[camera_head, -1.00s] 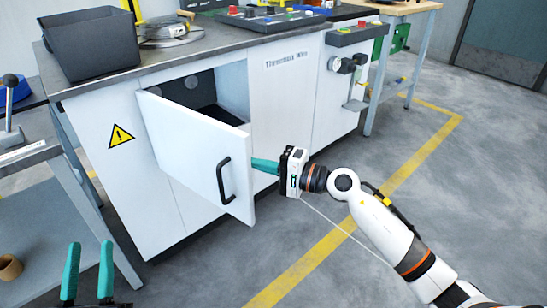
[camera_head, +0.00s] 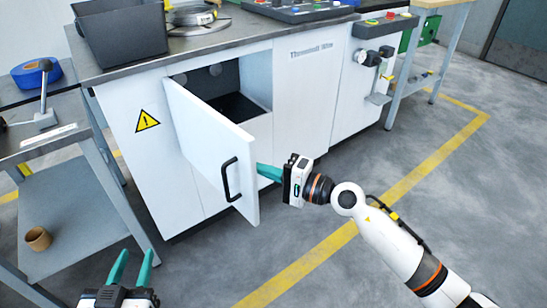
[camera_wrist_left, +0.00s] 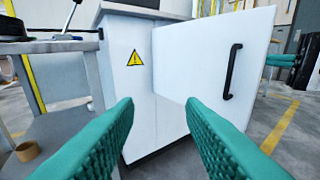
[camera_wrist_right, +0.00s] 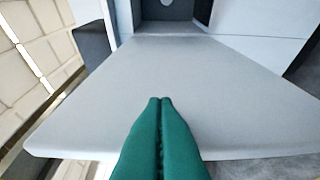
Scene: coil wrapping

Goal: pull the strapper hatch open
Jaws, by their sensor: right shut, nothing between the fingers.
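The strapper hatch (camera_head: 208,142) is a white door with a black bar handle (camera_head: 230,179), swung partly open on the white cabinet. The dark opening (camera_head: 232,92) shows behind it. My right gripper (camera_head: 262,171) is shut and empty; its green fingers reach behind the hatch's free edge. In the right wrist view the closed fingertips (camera_wrist_right: 160,100) lie over the hatch's inner face (camera_wrist_right: 215,85); I cannot tell whether they touch it. My left gripper (camera_head: 132,268) is open and empty, low in front of the cabinet. The left wrist view shows the hatch (camera_wrist_left: 205,60) and handle (camera_wrist_left: 232,72) beyond its spread fingers.
A grey bin (camera_head: 122,36) and a wire coil (camera_head: 193,16) stand on the cabinet top. The floor (camera_head: 330,200) in front is mostly clear.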

